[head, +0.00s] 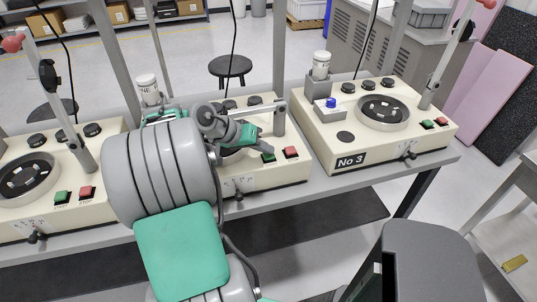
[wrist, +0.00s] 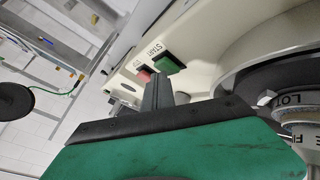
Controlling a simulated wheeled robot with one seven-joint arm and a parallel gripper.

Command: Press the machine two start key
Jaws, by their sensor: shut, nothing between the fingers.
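The middle machine (head: 290,176), left of the one marked No 3, has a cream body partly hidden behind my arm. Its green start key (head: 268,157) and red key (head: 291,152) sit at its front right. In the wrist view the green key (wrist: 170,62), beside the word START, and the red key (wrist: 144,76) show just beyond my fingertips. My gripper (head: 254,143) is over the middle machine, close to the green key. In the wrist view my gripper (wrist: 157,82) is shut and empty. I cannot tell whether it touches a key.
The No 3 machine (head: 345,140) stands to the right, with a blue button on a white box. Another similar machine (head: 60,215) stands at the left. Upright levers and grey posts rise around the bench. A round dial (wrist: 280,85) lies right of the keys.

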